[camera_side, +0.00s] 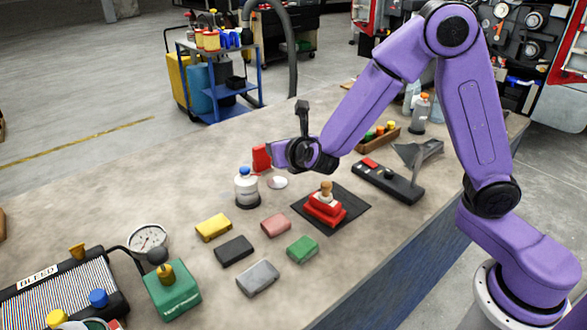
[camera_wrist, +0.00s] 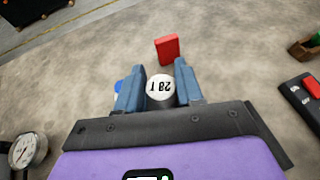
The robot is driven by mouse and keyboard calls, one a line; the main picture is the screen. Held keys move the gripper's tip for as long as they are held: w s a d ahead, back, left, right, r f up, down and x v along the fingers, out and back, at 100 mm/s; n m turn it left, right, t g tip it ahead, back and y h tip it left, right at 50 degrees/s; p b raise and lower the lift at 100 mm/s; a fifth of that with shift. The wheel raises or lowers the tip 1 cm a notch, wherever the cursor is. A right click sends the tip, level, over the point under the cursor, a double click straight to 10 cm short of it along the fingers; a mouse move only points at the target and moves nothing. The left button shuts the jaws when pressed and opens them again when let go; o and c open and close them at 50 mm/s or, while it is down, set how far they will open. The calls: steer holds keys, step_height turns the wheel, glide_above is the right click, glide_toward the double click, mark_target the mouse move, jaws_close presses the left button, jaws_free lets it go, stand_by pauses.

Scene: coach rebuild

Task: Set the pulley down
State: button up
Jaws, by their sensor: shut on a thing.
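The pulley (camera_wrist: 160,88) is a pale round piece with "28 T" on its face. In the wrist view it sits between the two blue fingers of my gripper (camera_wrist: 160,78), which is shut on it. In the side view my gripper (camera_side: 281,153) is low over the far part of the bench, and the fingers and their grip are hard to make out. A pale disc (camera_side: 278,182) shows on the bench just below it; I cannot tell whether this is the pulley or a separate spot.
A red block (camera_side: 261,157) stands just beyond the fingertips. A white bottle (camera_side: 246,188) with a blue cap is close on the left. A black mat (camera_side: 352,213) carries a red fixture (camera_side: 325,209). Several coloured blocks and a gauge (camera_side: 148,239) lie nearer.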

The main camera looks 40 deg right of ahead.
steer(key=s+d+m+g+h, duration=0.2)
steer(key=s+d+m+h, duration=0.25)
steer(key=d, duration=0.95)
steer(key=shift+n, duration=0.25)
steer(key=w+f, duration=0.3)
steer(key=w, duration=0.1)
steer(key=w+f, duration=0.3)
steer(key=w, duration=0.1)
steer(key=w+f, duration=0.3)
steer(key=w, duration=0.1)
steer(key=shift+w+d, duration=0.2)
steer(key=shift+d, duration=0.1)
steer(key=shift+w+f, duration=0.25)
steer(key=shift+f, duration=1.5)
steer(key=shift+f, duration=0.15)
steer(key=o, duration=1.1)
